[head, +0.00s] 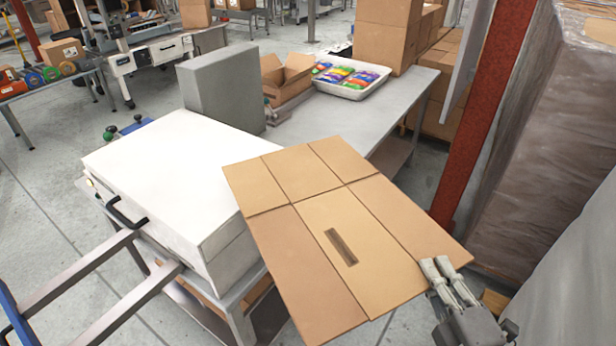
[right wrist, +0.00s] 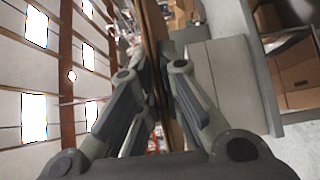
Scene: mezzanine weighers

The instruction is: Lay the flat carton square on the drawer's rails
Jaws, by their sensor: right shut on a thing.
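The flat carton (head: 285,235) is a brown sheet with crease lines and a dark slot-like mark. It is tilted in the air at the centre of the head view, overlapping the white machine's right side in the picture. My right gripper (head: 443,267) is shut on its right edge near the lower right corner. In the right wrist view the carton (right wrist: 153,28) shows edge-on between the fingers. Two grey metal rails (head: 90,270) run from the white machine to the lower left, with nothing on them. My left gripper is not in view.
The white machine (head: 165,165) has a black handle (head: 128,213). A grey bench (head: 320,130) behind holds an open box (head: 288,82) and a white tray (head: 350,88) of colourful packs. A red post (head: 480,110) and a wrapped pallet (head: 550,120) stand close at the right.

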